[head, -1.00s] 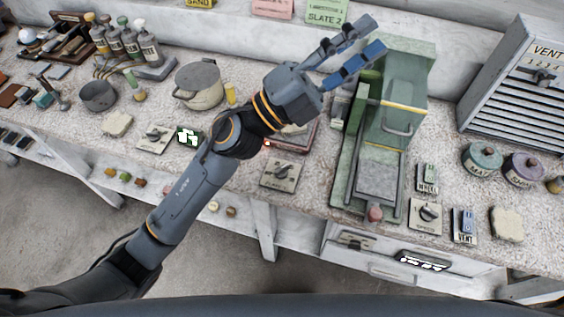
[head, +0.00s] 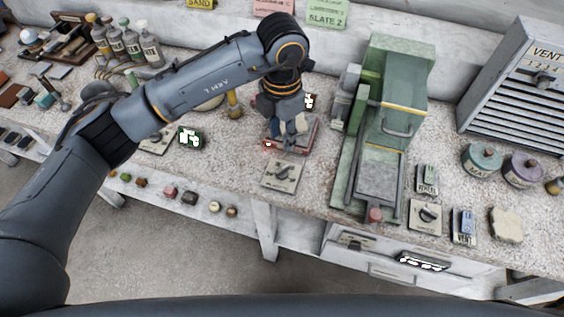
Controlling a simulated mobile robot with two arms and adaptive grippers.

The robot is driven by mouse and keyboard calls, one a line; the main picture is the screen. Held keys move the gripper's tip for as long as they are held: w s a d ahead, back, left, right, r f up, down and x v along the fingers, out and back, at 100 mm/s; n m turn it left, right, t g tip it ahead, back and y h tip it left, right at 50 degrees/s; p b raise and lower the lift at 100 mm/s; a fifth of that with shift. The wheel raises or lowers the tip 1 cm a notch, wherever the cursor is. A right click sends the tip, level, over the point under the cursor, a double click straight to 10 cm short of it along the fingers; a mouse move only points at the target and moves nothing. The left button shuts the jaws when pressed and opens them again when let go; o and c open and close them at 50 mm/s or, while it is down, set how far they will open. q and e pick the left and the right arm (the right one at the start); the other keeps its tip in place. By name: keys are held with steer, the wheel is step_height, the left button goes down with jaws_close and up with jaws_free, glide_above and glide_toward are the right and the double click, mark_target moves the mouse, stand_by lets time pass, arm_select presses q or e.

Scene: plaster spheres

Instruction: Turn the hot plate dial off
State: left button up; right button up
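A square dial panel (head: 284,175) with a dark knob lies on the bench in front of a low reddish flat unit (head: 305,138), which looks like the hot plate. The knob is uncovered and slanted; its label is too small to read. A small red light glows at the unit's left front edge. My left gripper (head: 287,143) points down over the reddish unit, just behind the dial panel. Its fingers are partly hidden and foreshortened, so I cannot tell how far apart they are. My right gripper is out of view.
A green machine (head: 390,120) stands close to the right. Another dial panel (head: 424,215) and switches (head: 463,225) lie beyond it. A green-framed display (head: 190,138) is to the left. My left arm covers much of the pot. The bench's front edge runs below the dial panel.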

mark_target(282, 169)
arm_select(q)
step_height(282, 169, down, 12)
steer(key=p, duration=0.2)
steer(key=shift+p, duration=0.3)
jaws_close()
